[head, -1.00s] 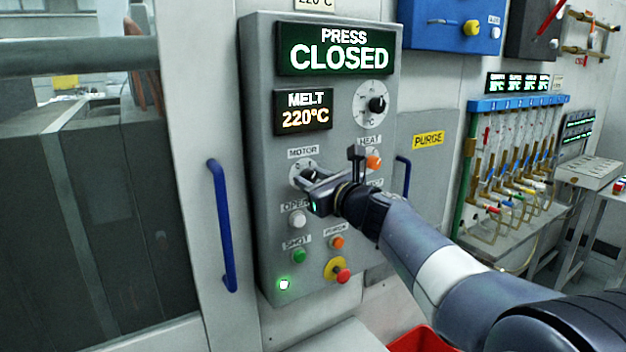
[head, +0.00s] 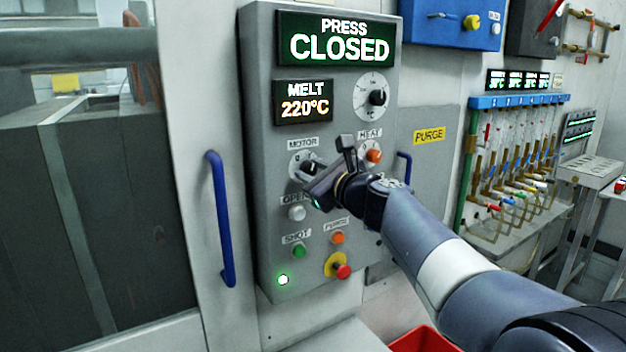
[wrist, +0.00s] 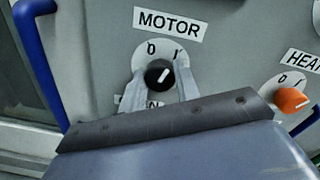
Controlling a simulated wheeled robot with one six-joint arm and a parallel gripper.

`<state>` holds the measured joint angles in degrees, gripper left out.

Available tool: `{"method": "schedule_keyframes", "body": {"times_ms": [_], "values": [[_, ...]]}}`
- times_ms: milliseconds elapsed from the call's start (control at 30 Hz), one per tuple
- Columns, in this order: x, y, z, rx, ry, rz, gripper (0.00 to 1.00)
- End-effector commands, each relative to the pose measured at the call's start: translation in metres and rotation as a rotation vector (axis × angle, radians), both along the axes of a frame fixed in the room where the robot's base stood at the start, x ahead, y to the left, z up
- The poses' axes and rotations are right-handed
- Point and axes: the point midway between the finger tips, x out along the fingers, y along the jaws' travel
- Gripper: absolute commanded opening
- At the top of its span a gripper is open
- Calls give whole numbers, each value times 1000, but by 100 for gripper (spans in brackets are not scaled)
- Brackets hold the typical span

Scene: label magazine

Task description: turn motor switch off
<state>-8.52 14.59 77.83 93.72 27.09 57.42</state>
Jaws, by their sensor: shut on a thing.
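The motor switch (head: 310,168) is a black round knob on a pale dial under the MOTOR label of the grey control panel (head: 262,230). In the wrist view the switch (wrist: 158,76) sits between 0 at upper left and 1 at upper right. Its white mark points up and right, towards the 1 side. My gripper (wrist: 161,80) is shut on the switch, one finger on each side. In the head view my gripper (head: 308,177) reaches it from the right, tilted, and partly hides the dial and the controls beside it.
The orange heat knob (head: 374,156) is close to the right of my gripper. Open (head: 297,213), shot (head: 299,251) and purge (head: 338,238) buttons and a red stop button (head: 343,272) lie below. A blue handle (head: 220,220) stands left of the panel.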

Motion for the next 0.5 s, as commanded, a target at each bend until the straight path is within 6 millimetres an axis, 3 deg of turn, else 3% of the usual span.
{"method": "schedule_keyframes", "body": {"times_ms": [500], "values": [[0,1,-4,-409,-276,0,8]]}}
